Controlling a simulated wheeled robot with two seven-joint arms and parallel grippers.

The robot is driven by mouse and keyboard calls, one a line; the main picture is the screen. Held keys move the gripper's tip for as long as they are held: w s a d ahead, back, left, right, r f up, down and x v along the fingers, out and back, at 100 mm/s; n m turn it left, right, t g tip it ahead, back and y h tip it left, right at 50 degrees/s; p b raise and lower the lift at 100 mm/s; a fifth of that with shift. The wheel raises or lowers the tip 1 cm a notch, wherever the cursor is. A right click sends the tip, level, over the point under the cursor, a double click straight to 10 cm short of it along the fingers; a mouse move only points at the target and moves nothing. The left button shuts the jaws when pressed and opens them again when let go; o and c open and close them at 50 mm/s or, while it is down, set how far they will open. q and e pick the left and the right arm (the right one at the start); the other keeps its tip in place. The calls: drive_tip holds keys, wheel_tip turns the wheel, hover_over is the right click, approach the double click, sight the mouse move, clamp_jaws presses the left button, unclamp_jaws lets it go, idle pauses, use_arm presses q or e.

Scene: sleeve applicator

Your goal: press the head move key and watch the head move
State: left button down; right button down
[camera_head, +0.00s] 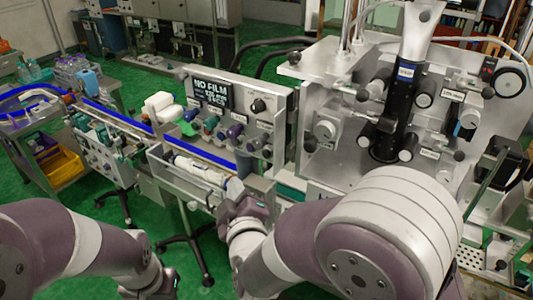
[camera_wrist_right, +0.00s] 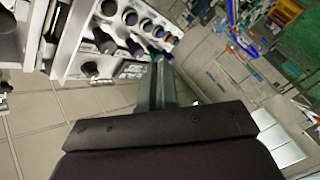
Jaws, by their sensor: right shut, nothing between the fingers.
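The control panel (camera_head: 268,125) stands left of the machine, with a dark screen reading "NO FILM" (camera_head: 211,92). Several round keys (camera_head: 235,131) in green, blue and purple run along its lower part. They also show in the right wrist view (camera_wrist_right: 131,18). Their labels are too small to read, so I cannot tell which is the head move key. My right gripper (camera_head: 234,186) is just below and in front of the panel. In the wrist view its fingers (camera_wrist_right: 158,68) are together and empty, with the tips close to the row of keys; contact cannot be told.
The sleeve applicator's head (camera_head: 405,85), a black column with a silver top, stands at the right among knobs and rollers. A conveyor with blue rails (camera_head: 120,118) runs left from the machine. A white bottle-like item (camera_head: 200,170) lies in a tray beside my right gripper.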

sight(266, 154)
drive_tip(key=w+d+b, duration=0.1)
drive_tip(key=w+d, duration=0.4)
drive_tip(key=w, duration=0.2)
drive_tip(key=shift+w, duration=0.2)
drive_tip(key=shift+w+f, duration=0.1)
idle(2.1)
drive_tip(key=shift+w+d+b, duration=0.25)
drive_tip(key=shift+w+b, duration=0.05)
